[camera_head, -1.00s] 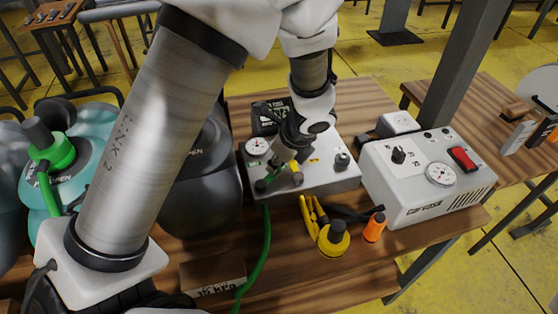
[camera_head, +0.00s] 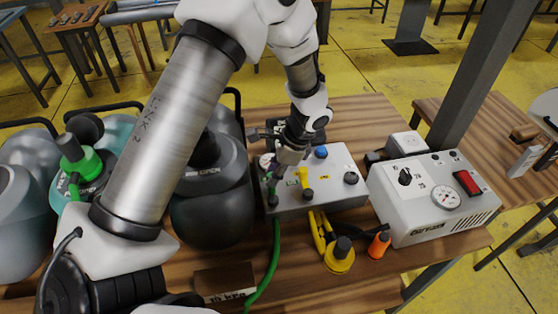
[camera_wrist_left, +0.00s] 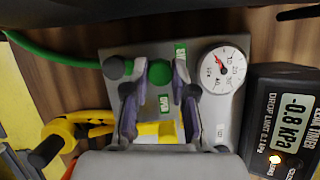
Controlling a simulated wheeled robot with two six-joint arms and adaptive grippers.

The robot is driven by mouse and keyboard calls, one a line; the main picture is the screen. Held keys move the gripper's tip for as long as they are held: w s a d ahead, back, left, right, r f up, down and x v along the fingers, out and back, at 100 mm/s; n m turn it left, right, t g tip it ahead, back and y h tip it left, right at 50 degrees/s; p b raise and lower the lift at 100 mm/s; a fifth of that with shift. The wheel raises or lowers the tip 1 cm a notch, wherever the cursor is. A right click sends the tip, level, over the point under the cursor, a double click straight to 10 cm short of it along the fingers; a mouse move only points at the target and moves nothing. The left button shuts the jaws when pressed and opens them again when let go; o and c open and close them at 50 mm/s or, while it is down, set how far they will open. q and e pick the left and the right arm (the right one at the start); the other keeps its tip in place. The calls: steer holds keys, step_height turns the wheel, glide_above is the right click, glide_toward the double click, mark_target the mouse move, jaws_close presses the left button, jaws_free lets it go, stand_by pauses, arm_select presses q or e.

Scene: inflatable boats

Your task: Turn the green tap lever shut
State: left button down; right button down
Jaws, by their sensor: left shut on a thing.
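The green tap lever (camera_wrist_left: 159,72) is on the grey test box (camera_wrist_left: 225,130), shown in the wrist view as a round green end between my two fingers. My left gripper (camera_wrist_left: 157,92) is shut on it, one finger on each side. My right gripper is not in view.
A green hose (camera_head: 272,268) runs down from the box. A dial gauge (camera_wrist_left: 222,70) and a display reading -0.8 kPa (camera_wrist_left: 290,112) are beside the gripper. A white pump unit (camera_head: 425,200), a yellow-black fitting (camera_head: 339,258) and an orange one (camera_head: 378,245) are to the right.

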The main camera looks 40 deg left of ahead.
arm_select(q)
steer(key=shift+s+a+f+n+g+h+p, duration=0.1)
steer(key=shift+s+a+n+g+h+p, duration=0.1)
steer(key=shift+n, duration=0.25)
steer(key=shift+s+a+n+g+h+p, duration=0.1)
steer(key=shift+s+n+p, duration=0.1)
steer(key=shift+n, duration=0.25)
steer(key=c, duration=1.2)
jaws_free()
steer(key=v, duration=1.2)
